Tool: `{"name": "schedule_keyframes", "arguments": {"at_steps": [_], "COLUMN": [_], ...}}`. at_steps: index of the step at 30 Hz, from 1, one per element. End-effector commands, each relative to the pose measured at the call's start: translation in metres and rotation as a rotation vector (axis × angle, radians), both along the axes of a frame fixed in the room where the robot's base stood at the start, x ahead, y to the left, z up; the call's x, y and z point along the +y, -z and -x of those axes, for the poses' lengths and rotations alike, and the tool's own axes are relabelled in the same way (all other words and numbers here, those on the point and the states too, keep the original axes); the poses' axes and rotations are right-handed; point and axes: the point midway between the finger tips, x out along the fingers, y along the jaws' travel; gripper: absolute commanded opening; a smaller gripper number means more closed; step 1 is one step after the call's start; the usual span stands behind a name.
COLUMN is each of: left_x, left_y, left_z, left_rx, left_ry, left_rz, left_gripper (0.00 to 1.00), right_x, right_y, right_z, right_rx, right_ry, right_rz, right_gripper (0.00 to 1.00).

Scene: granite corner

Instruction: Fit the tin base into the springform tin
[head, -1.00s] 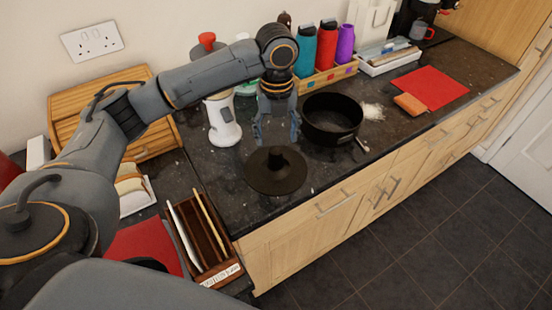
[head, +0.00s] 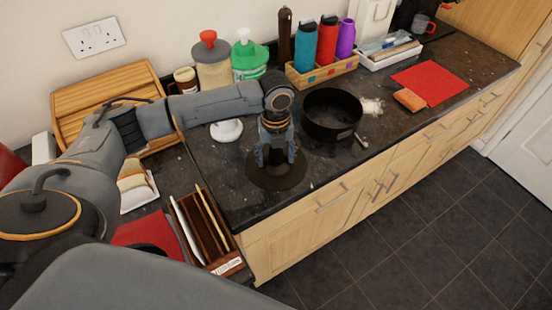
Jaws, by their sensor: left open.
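The tin base (head: 277,182) is a dark round disc lying flat on the granite worktop, near its front edge. The springform tin (head: 328,131) is a dark, round, open ring standing to the right of and behind the base, apart from it. A latch sticks out at its front right. My left gripper (head: 277,161) is open and points down over the middle of the base, with its fingers either side of the centre. The gripper hides the base's central raised part, and I cannot tell whether the fingers touch it. My right gripper is not in view.
A white-based item (head: 226,131) stands left of the base, partly behind my arm. A wooden rack (head: 206,236) of boards is at the front left. A bottle crate (head: 322,76) is behind the tin. White powder (head: 371,106), an orange sponge (head: 409,100) and a red mat (head: 430,83) lie right.

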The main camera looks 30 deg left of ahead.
Motion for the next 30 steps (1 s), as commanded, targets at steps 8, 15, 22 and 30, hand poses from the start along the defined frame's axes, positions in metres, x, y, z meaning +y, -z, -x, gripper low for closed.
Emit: {"name": "schedule_keyframes", "arguments": {"at_steps": [8, 15, 22, 30], "left_x": [0.0, 0.0, 0.0, -0.015], "left_y": [0.0, -0.001, -0.008, -0.047], "left_z": [0.0, 0.0, -0.001, 0.001], "left_rx": [0.0, -0.001, -0.004, -0.006], "left_ry": [0.0, 0.0, 0.0, 0.004], "left_rz": [0.0, -0.001, 0.0, 0.004], "left_gripper": [0.14, 0.02, 0.02, 0.02], "right_x": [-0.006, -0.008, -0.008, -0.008], "right_y": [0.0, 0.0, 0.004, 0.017], "right_z": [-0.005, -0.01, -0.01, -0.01], "right_rx": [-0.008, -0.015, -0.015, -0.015], "right_ry": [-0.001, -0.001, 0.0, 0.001], "right_rz": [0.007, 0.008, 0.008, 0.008], "right_gripper": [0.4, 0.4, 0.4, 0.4]}}
